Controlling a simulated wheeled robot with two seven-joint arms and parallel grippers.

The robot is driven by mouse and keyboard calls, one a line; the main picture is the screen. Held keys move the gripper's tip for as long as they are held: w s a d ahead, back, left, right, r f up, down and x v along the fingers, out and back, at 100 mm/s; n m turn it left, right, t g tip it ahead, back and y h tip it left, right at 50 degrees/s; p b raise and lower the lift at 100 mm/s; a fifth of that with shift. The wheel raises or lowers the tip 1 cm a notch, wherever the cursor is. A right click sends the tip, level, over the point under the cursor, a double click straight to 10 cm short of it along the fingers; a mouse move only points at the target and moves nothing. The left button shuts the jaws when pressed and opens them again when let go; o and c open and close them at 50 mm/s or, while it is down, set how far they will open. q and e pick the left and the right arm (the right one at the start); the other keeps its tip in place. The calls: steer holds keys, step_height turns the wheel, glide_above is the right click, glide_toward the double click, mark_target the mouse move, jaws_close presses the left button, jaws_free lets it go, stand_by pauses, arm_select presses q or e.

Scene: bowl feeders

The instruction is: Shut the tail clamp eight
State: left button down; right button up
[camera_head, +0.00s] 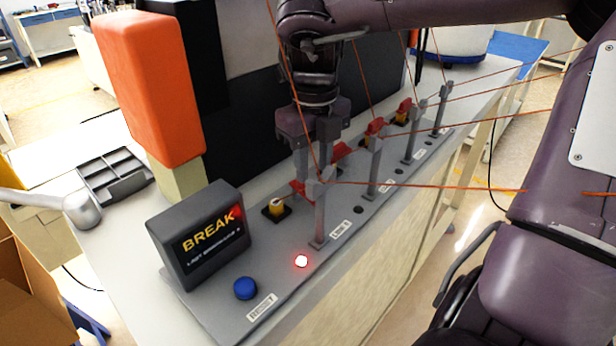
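A row of upright grey posts stands on a grey panel, with small clamps that have red levers beside them. The nearest post (320,222) has a red lever (298,188) low on its left. Farther red levers (375,128) (403,107) sit along the row. I cannot read which clamp is number eight. My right gripper (312,172) points down at the nearest post and red lever, its fingertips close to them. Contact and finger gap are unclear, as the post and fingers overlap. My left gripper is not in view.
Thin orange threads (430,186) stretch past the posts. A black display (205,238) reads BREAK, near a lit red lamp (301,261), a blue button (245,288) and a yellow-and-black knob (276,208). A tall orange block (150,85) and a dark tray (113,178) stand left.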

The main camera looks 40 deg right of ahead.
step_height(320, 180, down, 3)
steer(key=shift+w+a+r, duration=0.1)
steer(key=shift+w, duration=0.05)
steer(key=shift+w+f, duration=0.15)
steer(key=shift+f, duration=0.4)
steer(key=c, duration=0.7)
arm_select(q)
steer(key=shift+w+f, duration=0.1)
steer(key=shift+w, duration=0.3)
arm_select(e)
jaws_close()
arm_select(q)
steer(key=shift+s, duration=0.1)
